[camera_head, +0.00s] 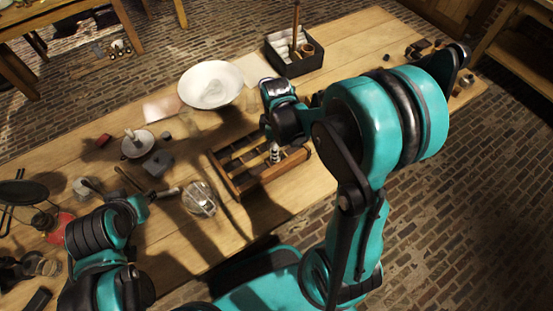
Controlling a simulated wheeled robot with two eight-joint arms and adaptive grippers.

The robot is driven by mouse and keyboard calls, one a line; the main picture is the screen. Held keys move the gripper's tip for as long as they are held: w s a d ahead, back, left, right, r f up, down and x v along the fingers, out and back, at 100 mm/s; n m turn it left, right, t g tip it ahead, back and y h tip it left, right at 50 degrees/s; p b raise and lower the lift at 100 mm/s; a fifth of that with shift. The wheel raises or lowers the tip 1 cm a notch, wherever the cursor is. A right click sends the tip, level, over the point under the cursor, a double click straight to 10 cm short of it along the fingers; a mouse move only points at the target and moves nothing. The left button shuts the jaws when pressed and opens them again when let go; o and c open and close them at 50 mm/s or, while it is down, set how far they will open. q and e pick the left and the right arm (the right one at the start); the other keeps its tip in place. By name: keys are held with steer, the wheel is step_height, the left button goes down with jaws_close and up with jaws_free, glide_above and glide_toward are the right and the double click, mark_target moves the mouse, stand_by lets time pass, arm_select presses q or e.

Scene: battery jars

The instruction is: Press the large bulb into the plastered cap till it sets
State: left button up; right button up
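A clear glass piece (199,198), perhaps the large bulb, lies on the table in front of a wooden rack; I cannot tell for sure. A small pale and dark upright piece (274,154) shows at the rack, just below my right gripper (272,138). I cannot tell whether it is held, or whether it is the cap. My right gripper points down over the rack's back right part, its fingertips partly hidden. My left gripper (152,197) is low over the table, left of the glass piece and apart from it. Its fingers are too small to read.
The compartmented wooden rack (238,190) stands mid-table. A white bowl (224,71) and a dark box (293,68) with upright tools stand behind. A white dish (128,154), a grey block (158,163) and a red cloth (62,226) are at left. Bare wood shows right of the rack.

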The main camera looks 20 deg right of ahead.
steer(key=o, duration=1.1)
steer(key=shift+o, duration=0.2)
steer(key=shift+r, duration=0.1)
step_height(320, 180, up, 12)
steer(key=shift+f, duration=0.1)
